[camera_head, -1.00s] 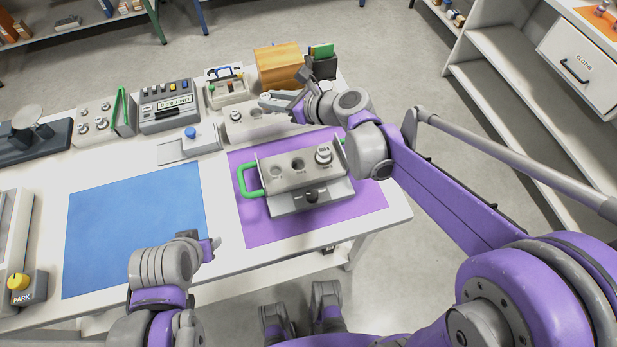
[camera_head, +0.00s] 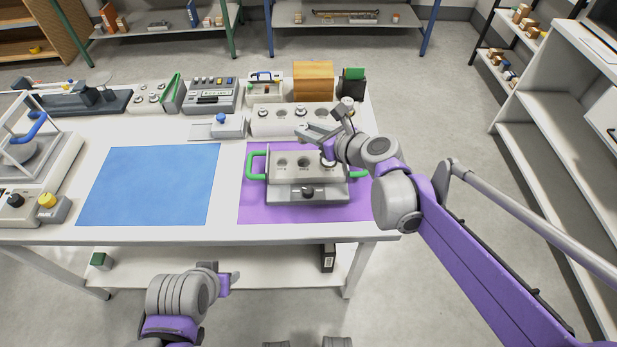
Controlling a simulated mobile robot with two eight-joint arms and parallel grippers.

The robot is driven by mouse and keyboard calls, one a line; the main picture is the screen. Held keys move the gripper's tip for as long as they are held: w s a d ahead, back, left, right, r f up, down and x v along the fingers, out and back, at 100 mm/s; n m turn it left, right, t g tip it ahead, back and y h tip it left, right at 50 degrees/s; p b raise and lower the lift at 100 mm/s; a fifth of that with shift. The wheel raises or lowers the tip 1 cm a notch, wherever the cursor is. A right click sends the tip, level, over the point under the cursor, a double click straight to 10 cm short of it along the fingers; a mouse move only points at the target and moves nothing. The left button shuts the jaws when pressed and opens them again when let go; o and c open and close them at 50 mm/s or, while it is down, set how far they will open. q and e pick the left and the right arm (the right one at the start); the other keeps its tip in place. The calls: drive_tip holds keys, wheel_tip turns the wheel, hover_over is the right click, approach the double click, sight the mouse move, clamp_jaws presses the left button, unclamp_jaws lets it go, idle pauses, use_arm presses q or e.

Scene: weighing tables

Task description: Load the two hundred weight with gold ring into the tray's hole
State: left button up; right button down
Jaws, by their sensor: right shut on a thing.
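The grey tray (camera_head: 307,190) with green handles sits on a purple mat (camera_head: 265,210). It has two open holes at left and middle. A metal weight (camera_head: 328,160) stands in its right hole. My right gripper (camera_head: 322,128) is above the tray's back right side, in front of the weight rack (camera_head: 290,120). It is shut on a small metal weight, mostly hidden by the fingers; no gold ring or number can be made out. My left gripper (camera_head: 232,282) is low in front of the table, away from everything; its jaw opening is unclear.
A blue mat (camera_head: 150,185) lies clear at left. Along the back stand a small device with a blue knob (camera_head: 220,121), a meter box (camera_head: 210,95), a wooden box (camera_head: 313,80) and a dark holder (camera_head: 352,86). A balance (camera_head: 30,160) stands at far left.

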drive_tip(key=b, duration=0.1)
hover_over(309, 160)
drive_tip(key=s, duration=0.3)
wheel_tip(309, 160, down, 6)
drive_tip(key=shift+s+f, duration=0.1)
drive_tip(key=shift+f+b, duration=0.3)
drive_tip(key=shift+f, duration=1.65)
drive_tip(key=shift+s, duration=0.1)
drive_tip(key=c, duration=1.1)
unclamp_jaws()
drive_tip(key=shift+f, duration=0.2)
drive_tip(key=shift+o, duration=0.9)
drive_tip(key=shift+r, duration=0.1)
